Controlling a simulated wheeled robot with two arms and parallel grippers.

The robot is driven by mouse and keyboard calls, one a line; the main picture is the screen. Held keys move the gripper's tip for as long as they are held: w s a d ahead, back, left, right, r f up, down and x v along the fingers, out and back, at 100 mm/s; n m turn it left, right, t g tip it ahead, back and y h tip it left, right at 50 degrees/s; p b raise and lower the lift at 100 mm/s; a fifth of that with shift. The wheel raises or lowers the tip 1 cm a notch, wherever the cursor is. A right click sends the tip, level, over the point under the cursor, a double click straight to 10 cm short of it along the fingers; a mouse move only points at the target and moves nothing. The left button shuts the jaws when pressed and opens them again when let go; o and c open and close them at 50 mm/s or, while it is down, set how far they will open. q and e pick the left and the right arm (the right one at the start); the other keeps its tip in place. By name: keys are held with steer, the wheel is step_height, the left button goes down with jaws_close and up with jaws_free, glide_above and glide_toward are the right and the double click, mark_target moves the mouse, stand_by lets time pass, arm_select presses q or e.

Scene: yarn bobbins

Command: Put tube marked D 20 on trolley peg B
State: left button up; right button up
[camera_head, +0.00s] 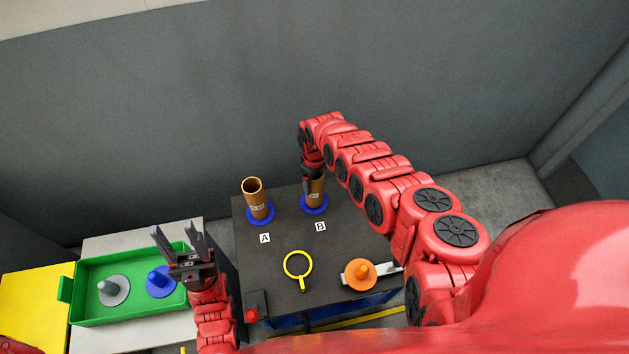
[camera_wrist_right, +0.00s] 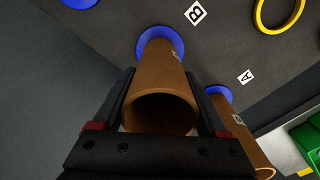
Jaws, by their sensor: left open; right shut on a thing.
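A brown tube (camera_head: 317,188) stands upright on the blue base (camera_head: 314,208) at the label B (camera_head: 320,226) on the dark trolley top. My right gripper (camera_head: 309,182) is shut on this tube; the right wrist view shows its fingers on both sides of the tube (camera_wrist_right: 160,85), whose lower end meets the blue base (camera_wrist_right: 173,38). Its mark is too small to read, and the peg is hidden. A second brown tube (camera_head: 256,196) stands on the blue base (camera_head: 262,217) at the label A (camera_head: 265,238).
A green tray (camera_head: 90,321) at the left holds a grey peg base (camera_head: 113,290) and a blue one (camera_head: 160,281). A yellow ring (camera_head: 287,272) and an orange peg base (camera_head: 360,274) lie on the trolley's near part. A grey wall (camera_head: 200,100) stands behind.

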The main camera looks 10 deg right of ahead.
steer(key=shift+f, duration=0.3)
stand_by(0.4)
steer(key=o, duration=1.3)
steer(key=shift+w+a+r, duration=0.1)
steer(key=shift+r, duration=0.45)
step_height(320, 180, up, 16)
steer(key=shift+r, duration=0.15)
